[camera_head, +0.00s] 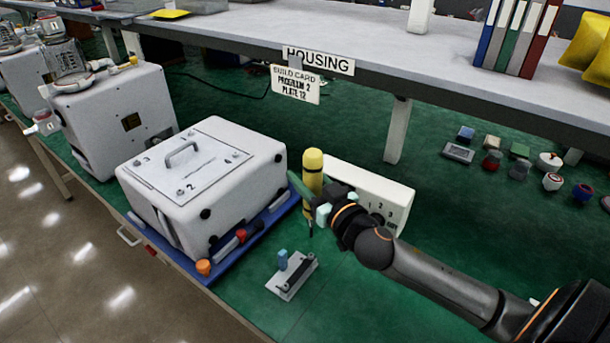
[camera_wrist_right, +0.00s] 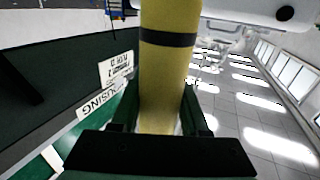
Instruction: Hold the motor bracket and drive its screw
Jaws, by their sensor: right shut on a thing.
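My right gripper (camera_head: 316,203) is shut on a yellow driver (camera_head: 313,168), an upright cylinder with a dark band and a thin tip pointing down. In the right wrist view the driver (camera_wrist_right: 165,75) stands between my right gripper's two fingers (camera_wrist_right: 160,112). A grey metal plate (camera_head: 281,285), which looks like the motor bracket, lies on the green bench, below and slightly left of the driver tip. A blue upright piece (camera_head: 283,259) and a black bar (camera_head: 300,273) sit on it. The tip appears above the bench, apart from the plate. A screw cannot be made out. My left gripper is out of view.
A white numbered block (camera_head: 372,190) stands behind my right gripper. Small parts (camera_head: 491,159) lie at the right. Green bench in front of the plate is clear.

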